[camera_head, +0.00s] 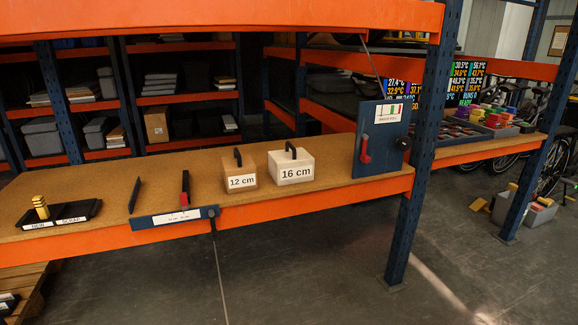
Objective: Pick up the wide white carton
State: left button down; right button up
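The wide white carton (294,169) stands upright on the orange-edged workbench (330,193), right of the middle. It has a black handle on top and a label reading "16 cm". Just to its left stands a narrower brown carton (241,171) with a black handle and a "12 cm" label. A small gap seems to lie between the two cartons. Neither of my grippers is in the head view.
A blue panel (378,150) with a red lever stands right of the white carton. A blue fixture (172,218) with a white label sits at the front edge on the left. A black tray (58,216) lies farther left. A blue post (411,185) stands right.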

aim_at(291, 165)
jog(key=u, duration=0.55)
jog(key=i, duration=0.75)
jog(key=u, duration=0.65)
jog(key=i, duration=1.55)
jog(key=z, duration=0.65)
